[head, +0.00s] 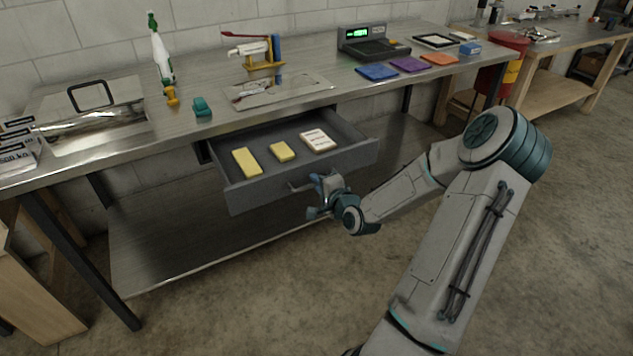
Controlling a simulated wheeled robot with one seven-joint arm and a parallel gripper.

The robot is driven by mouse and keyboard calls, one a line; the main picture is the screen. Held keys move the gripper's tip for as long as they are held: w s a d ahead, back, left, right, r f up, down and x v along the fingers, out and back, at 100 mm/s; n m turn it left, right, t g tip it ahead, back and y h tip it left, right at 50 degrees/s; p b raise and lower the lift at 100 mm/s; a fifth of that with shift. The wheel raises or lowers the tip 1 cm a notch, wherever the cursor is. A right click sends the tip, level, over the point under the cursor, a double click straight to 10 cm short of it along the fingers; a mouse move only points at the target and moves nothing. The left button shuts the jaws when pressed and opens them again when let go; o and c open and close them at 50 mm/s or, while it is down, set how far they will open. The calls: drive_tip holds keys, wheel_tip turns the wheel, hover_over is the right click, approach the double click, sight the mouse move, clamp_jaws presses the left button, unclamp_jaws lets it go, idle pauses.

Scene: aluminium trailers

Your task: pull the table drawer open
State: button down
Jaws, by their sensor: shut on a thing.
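The grey table drawer (292,181) is pulled well out from under the metal worktop (215,118), and its inside shows. Two yellow blocks (247,162) and a white labelled item (318,141) lie in it. My gripper (318,187) is at the middle of the drawer front, shut on the handle (298,186). The handle is mostly hidden behind my gripper.
A lower shelf (165,248) runs beneath. The floor in front is clear.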

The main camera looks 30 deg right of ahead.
drive_tip(key=c, duration=1.8)
unclamp_jaws()
drive_tip(key=shift+c, duration=0.2)
drive_tip(key=p+v, duration=0.9)
drive_tip(key=v, duration=0.4)
drive_tip(key=shift+s+r, duration=0.15)
drive_tip(key=shift+s, duration=0.25)
drive_tip(key=shift+a, duration=0.1)
